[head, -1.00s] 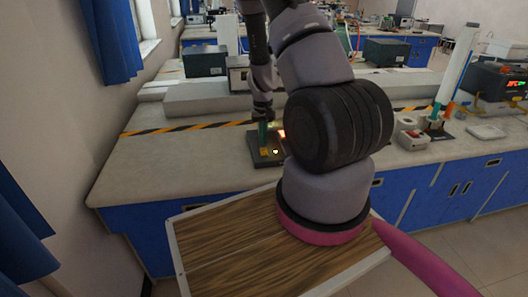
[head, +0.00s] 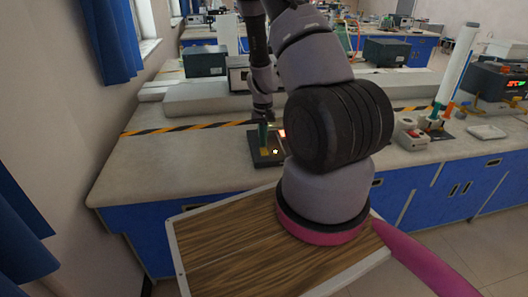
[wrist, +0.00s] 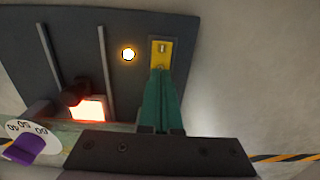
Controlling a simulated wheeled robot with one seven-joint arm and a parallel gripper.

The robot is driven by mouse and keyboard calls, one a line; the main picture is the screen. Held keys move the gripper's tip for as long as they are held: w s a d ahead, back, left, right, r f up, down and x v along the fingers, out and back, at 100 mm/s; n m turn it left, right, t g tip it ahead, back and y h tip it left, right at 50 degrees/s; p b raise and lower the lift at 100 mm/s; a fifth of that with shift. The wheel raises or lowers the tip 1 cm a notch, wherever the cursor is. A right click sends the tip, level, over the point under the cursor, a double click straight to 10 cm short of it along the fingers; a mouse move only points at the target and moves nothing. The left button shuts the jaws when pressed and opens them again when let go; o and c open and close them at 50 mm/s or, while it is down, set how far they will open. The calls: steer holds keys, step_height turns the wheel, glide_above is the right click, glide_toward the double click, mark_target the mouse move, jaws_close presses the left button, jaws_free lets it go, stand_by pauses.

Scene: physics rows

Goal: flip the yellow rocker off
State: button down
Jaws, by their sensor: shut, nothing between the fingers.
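The yellow rocker (wrist: 160,48) sits in a yellow plate on a dark panel (wrist: 85,25). It also shows small in the head view (head: 264,151). My gripper (wrist: 160,76) has green fingers, closed together and empty. Their tips are at the rocker's near end in the wrist view and cover part of it. I cannot tell whether they touch it. A small round lamp (wrist: 128,54) beside the rocker is lit. In the head view my gripper (head: 263,146) points down over the panel (head: 254,160).
A lit red square (wrist: 88,108), a dark knob (wrist: 75,92) and a white dial with purple (wrist: 27,146) are left of my fingers. The panel lies on a pale bench (head: 180,165). Grey boxes and a striped strip (head: 190,127) are behind it.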

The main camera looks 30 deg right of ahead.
steer(key=shift+f, duration=0.55)
steer(key=shift+r, duration=3.55)
